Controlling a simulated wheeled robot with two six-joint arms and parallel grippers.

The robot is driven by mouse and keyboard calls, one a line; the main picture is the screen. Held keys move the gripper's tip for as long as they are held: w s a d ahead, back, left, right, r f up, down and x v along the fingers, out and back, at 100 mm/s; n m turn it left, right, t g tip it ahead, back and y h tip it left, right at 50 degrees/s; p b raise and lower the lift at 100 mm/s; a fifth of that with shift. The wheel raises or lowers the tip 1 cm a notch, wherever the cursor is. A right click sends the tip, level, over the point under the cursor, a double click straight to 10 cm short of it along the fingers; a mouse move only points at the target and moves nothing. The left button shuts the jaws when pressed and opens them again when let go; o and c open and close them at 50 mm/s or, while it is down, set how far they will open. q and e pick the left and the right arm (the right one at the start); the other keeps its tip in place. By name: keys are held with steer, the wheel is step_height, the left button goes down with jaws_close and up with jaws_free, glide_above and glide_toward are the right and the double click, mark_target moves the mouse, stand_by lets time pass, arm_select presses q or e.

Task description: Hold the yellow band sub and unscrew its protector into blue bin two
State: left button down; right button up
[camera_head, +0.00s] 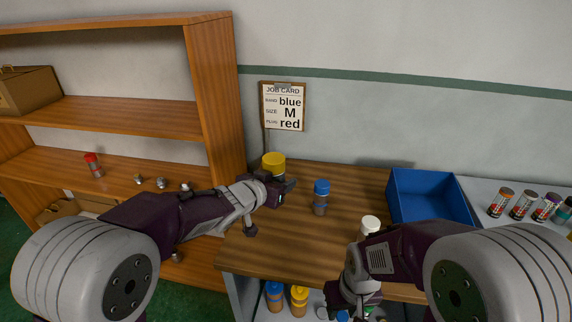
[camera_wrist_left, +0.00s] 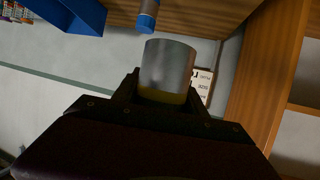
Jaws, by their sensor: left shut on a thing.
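My left gripper (camera_head: 285,190) is shut on a grey metal cylinder with a yellow end, the yellow band sub (camera_head: 273,162), near the back left of the wooden table. In the left wrist view, the sub's grey body (camera_wrist_left: 167,65) extends beyond the fingers, with the yellow part between them. Whether its lower end touches the table is not clear. My right gripper (camera_head: 348,300) is low at the table's front edge; its fingers are too hidden to read. A blue bin (camera_head: 430,208) stands at the table's right; no number shows on it.
A blue-capped piece (camera_head: 321,195) stands mid-table, and a white-capped one (camera_head: 370,224) beside my right arm. Blue-capped (camera_head: 275,292) and yellow-capped (camera_head: 299,297) pieces stand below the front edge. A wooden shelf (camera_head: 215,100) is at left. The job card (camera_head: 283,106) reads blue, M, red.

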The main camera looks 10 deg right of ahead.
arm_select(q)
steer(key=s+a+f+m+g+h, duration=0.1)
steer(key=s+a+f+m+h, duration=0.1)
steer(key=a+f, duration=0.8)
step_height(320, 180, down, 4)
steer(key=shift+s+f+m+g+h, duration=0.2)
steer(key=shift+m+g+h, duration=0.1)
steer(key=shift+g, duration=0.1)
